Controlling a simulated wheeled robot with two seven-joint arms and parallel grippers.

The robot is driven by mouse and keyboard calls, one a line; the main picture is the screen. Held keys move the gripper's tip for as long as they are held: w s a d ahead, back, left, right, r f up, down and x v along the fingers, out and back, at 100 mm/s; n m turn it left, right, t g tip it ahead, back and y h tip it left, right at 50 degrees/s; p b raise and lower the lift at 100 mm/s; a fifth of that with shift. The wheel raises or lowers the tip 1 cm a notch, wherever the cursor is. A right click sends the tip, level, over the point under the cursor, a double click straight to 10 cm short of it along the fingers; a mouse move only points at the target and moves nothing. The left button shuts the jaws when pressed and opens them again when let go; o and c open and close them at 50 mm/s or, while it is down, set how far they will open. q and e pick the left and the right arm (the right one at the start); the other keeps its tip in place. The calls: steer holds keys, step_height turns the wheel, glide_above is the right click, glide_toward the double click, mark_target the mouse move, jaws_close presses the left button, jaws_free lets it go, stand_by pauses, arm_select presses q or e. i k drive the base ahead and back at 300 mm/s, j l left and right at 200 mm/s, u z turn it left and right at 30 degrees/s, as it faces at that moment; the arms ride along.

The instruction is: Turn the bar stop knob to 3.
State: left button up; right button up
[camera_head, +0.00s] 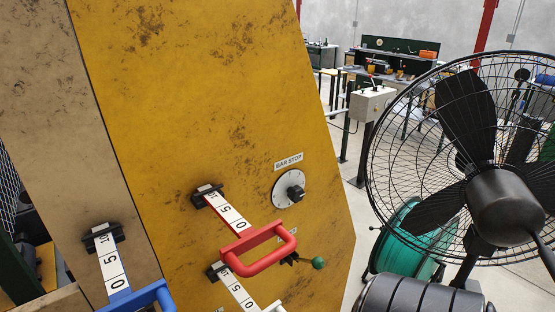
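The bar stop knob (295,192) is a black knob on a round, pale dial plate (281,193). It sits on the yellow machine panel (190,110), below a white "BAR STOP" label (289,161). The dial's marks are too small to read, so I cannot tell which number the knob points to. Neither of my grippers shows in the head view.
A red handle (262,252) with a numbered scale juts out below left of the knob. A green-tipped lever (318,263) sits below it. A blue handle (150,296) is at lower left. A large black fan (480,150) stands at right.

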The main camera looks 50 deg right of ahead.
mark_target(296, 193)
steer(key=z, duration=1.8)
steer(key=k+l, duration=0.05)
